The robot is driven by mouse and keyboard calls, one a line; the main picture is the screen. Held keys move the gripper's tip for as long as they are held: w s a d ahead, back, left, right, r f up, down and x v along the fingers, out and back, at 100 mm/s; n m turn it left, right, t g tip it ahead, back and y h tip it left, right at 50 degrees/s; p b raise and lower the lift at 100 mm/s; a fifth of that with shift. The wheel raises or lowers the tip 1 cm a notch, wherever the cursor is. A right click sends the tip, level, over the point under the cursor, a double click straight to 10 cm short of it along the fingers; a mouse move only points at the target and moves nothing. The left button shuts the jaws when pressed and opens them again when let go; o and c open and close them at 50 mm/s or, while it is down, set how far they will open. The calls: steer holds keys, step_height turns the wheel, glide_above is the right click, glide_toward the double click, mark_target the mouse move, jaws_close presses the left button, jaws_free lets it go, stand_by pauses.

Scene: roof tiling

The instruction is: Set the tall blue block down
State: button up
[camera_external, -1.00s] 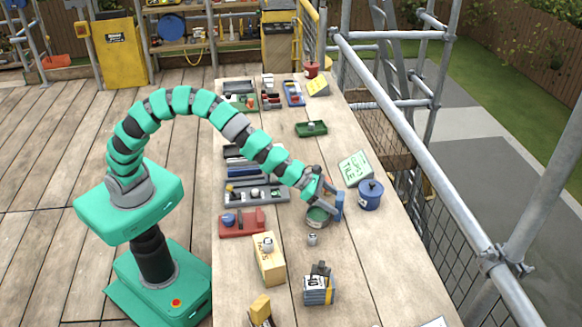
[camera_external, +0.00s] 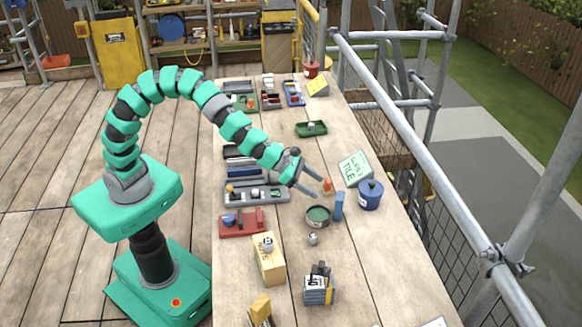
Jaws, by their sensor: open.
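The tall blue block (camera_external: 338,206) stands upright on the wooden table (camera_external: 345,270), just right of a round green dish (camera_external: 317,216) and left of a blue lidded pot (camera_external: 370,195). My gripper (camera_external: 321,188) is open and empty, above and to the left of the block, apart from it. A small orange piece (camera_external: 327,185) shows by the fingertips; I cannot tell whether it lies between them or behind them.
A small grey piece (camera_external: 312,239) lies in front of the dish. A red tray (camera_external: 257,229), a grey tray (camera_external: 275,201) and a tan wooden block (camera_external: 270,265) stand to the left. A green sign (camera_external: 355,169) leans behind the pot.

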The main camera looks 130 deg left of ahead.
steer(key=shift+v, duration=2.05)
steer(key=d+r+m+t+h, duration=0.1)
steer(key=d+r+m+t, duration=0.1)
steer(key=d+r+m, duration=0.6)
steer(key=d+r+m+t+h, duration=0.2)
steer(key=r+m, duration=0.3)
steer(key=r, duration=0.8)
steer(key=d+r+m+t+h, duration=0.1)
steer(key=d+r+m+t, duration=0.1)
steer(key=d+r+m, duration=0.6)
steer(key=s+d+r+m, duration=0.5)
steer(key=s+r+m, duration=0.2)
steer(key=r+m, duration=0.1)
steer(key=s+d+r+m+g, duration=0.1)
steer(key=s+d+r+m, duration=0.4)
steer(key=s+r+m, duration=0.3)
steer(key=r+m, duration=0.1)
steer(key=m, duration=0.2)
steer(key=shift+s+d, duration=0.15)
